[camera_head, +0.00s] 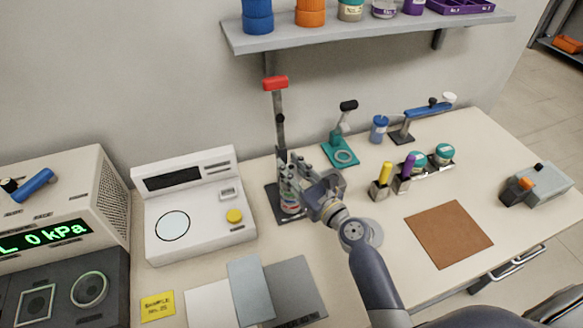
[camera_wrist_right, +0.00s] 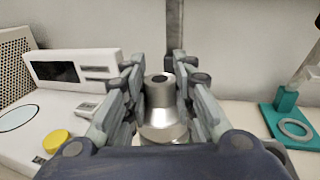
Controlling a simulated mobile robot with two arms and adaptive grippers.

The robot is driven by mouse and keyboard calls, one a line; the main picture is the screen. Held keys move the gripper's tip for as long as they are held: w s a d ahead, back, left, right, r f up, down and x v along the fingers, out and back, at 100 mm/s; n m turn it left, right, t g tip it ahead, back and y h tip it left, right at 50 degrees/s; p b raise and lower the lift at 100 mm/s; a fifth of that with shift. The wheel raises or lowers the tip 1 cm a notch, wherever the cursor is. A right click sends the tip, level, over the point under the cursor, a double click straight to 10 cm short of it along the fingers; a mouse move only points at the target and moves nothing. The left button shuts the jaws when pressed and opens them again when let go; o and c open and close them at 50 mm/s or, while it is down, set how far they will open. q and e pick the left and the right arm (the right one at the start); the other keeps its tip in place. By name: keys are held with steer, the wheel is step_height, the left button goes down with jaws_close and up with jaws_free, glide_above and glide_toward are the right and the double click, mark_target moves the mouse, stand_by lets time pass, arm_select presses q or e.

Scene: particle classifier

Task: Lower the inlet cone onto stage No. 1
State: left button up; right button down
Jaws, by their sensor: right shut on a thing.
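The inlet cone (camera_wrist_right: 163,118) is a silvery metal piece with a dark opening on top, upright in the right wrist view. My right gripper (camera_wrist_right: 160,80) is shut on it, with fingers on both sides. In the head view my right gripper (camera_head: 297,172) is at the stand with the red handle and hides most of the cone. A small stack of stages (camera_head: 290,205) with coloured marks shows below the fingers on the stand's dark base. I cannot tell whether the cone touches the stack, or which stage is No. 1. My left gripper is out of view.
The stand's post and red handle (camera_head: 275,83) rise close behind the gripper. A white instrument (camera_head: 195,225) stands to the left and a teal stand (camera_head: 341,155) to the right. A shelf (camera_head: 370,38) hangs above. A brown mat (camera_head: 448,234) lies bare at the right.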

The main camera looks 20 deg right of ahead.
steer(key=shift+f, duration=0.15)
steer(key=c, duration=1.2)
jaws_free()
steer(key=shift+c, duration=0.2)
steer(key=shift+s, duration=0.1)
steer(key=v, duration=1.1)
steer(key=shift+s+d, duration=0.15)
steer(key=shift+s, duration=0.25)
